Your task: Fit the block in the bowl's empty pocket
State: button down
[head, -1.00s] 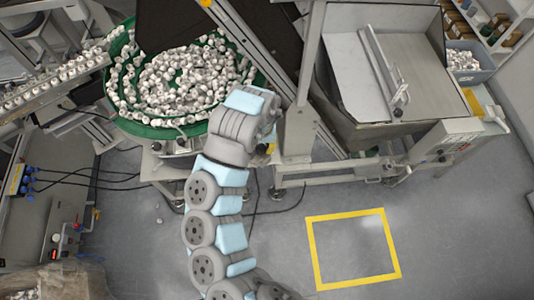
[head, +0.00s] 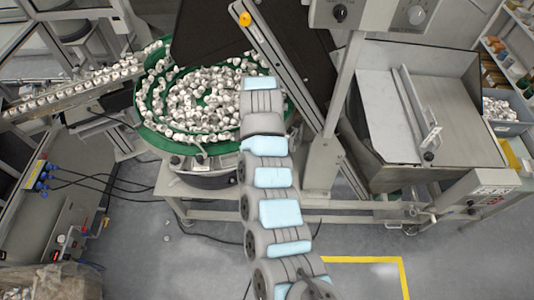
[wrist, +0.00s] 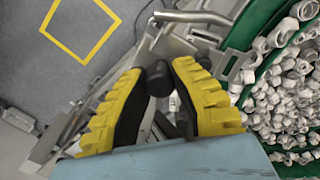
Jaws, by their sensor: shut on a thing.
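The green bowl (head: 160,137) stands at the upper middle of the head view, full of small white caps. Its green wall (wrist: 254,25) and caps also show at the right of the wrist view. My gripper (wrist: 160,76) has yellow fingers with dark pads and is shut on a dark block (wrist: 158,82), of which only a small part shows between the fingers. The gripper is hidden behind my arm in the head view, where the arm's end overlaps the bowl's right edge. I cannot make out an empty pocket in the bowl.
A cap-laden chute (head: 85,85) meets the bowl from the left. A slanted rail (head: 285,65) and a metal post (head: 335,130) stand just right of my arm. A steel hopper (head: 430,110) is farther right. Open floor with a yellow outline (head: 404,275) lies at lower right.

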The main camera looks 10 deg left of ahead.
jog(key=shift+w+a+m+b, duration=0.25)
jog(key=shift+w+a+m, duration=0.05)
jog(key=shift+w+m, duration=0.2)
jog(key=shift+w+a+m+b, duration=0.25)
jog(key=shift+w+m, duration=0.15)
jog(key=shift+w, duration=0.1)
jog(key=w+m, duration=0.1)
jog(key=a+m+b, duration=0.1)
jog(key=shift+w+a+r+m, duration=0.2)
jog(key=shift+w+r+m, duration=0.1)
jog(key=shift+w+r, duration=0.1)
jog(key=shift+w+a+r+m+b, duration=0.15)
jog(key=shift+m+b, duration=0.15)
jog(key=shift+b, duration=0.1)
jog(key=s+a+r+m+b, duration=0.1)
jog(key=s+a+m+b, duration=0.15)
jog(key=a+m, duration=0.3)
jog(key=s+a+r+m+b, duration=0.1)
jog(key=a+r+m+b, duration=0.1)
jog(key=a+m+b, duration=0.35)
notch_tip(320, 180, down, 7)
jog(key=d+m, duration=0.1)
jog(key=shift+d+f+m+p, duration=0.2)
jog(key=shift+d+m+p, duration=0.05)
jog(key=shift+m+p, duration=0.2)
jog(key=shift+d+f+b, duration=0.1)
jog(key=shift+f+b, duration=0.95)
jog(key=shift+f, duration=1.8)
dwell(0.3)
